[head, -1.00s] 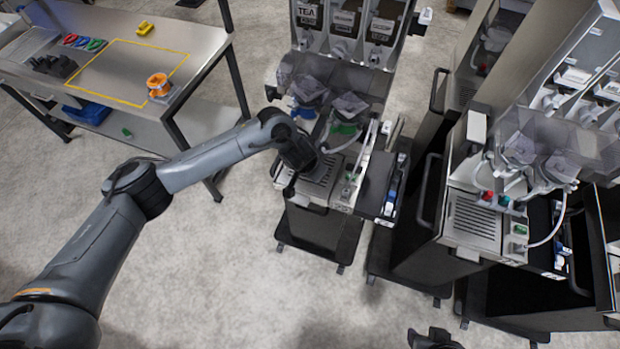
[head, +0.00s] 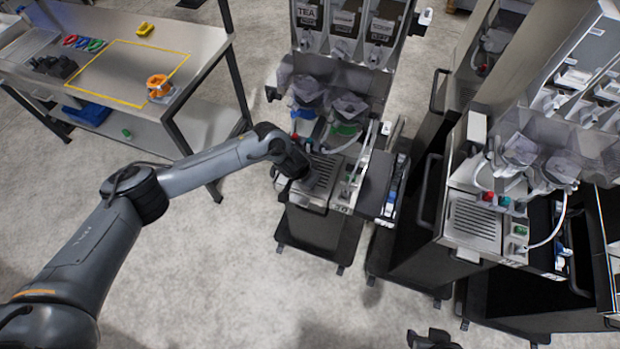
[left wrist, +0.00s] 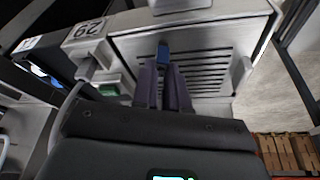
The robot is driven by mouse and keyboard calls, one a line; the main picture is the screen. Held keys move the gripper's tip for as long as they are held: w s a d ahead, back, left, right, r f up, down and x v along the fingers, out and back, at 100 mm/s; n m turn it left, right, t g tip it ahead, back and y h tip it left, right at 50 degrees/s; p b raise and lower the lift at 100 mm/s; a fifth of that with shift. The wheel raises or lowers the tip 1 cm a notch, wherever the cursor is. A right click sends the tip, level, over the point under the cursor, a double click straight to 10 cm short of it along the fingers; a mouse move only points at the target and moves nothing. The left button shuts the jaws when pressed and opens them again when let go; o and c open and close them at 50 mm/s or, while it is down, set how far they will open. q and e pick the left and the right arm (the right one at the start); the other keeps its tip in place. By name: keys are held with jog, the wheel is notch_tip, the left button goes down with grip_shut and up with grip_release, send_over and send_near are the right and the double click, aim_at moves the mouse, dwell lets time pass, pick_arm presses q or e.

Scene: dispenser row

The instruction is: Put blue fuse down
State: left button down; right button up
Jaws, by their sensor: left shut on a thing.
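The blue fuse (left wrist: 163,53) shows in the left wrist view as a small blue block at the tips of my left gripper (left wrist: 165,76). The dark fingers are shut on it. Behind it is the slotted metal drip tray (left wrist: 205,66) of the middle dispenser; I cannot tell whether the fuse touches it. In the head view my left gripper (head: 303,182) is over the left part of this tray (head: 325,170), and the fuse is hidden. A dark part at the bottom edge (head: 432,340) may be my right gripper; its fingers cannot be made out.
A green piece (left wrist: 109,90) sits beside the tray. The dispenser's hoppers (head: 349,108) stand behind the tray. Another dispenser (head: 476,225) is at the right. A metal workbench (head: 195,45) with a yellow outline and an orange spool (head: 158,84) is at the far left.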

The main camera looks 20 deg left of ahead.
pick_arm(q)
jog(key=shift+f, duration=0.1)
jog(key=c, duration=1.2)
grip_release()
jog(key=shift+o, duration=0.2)
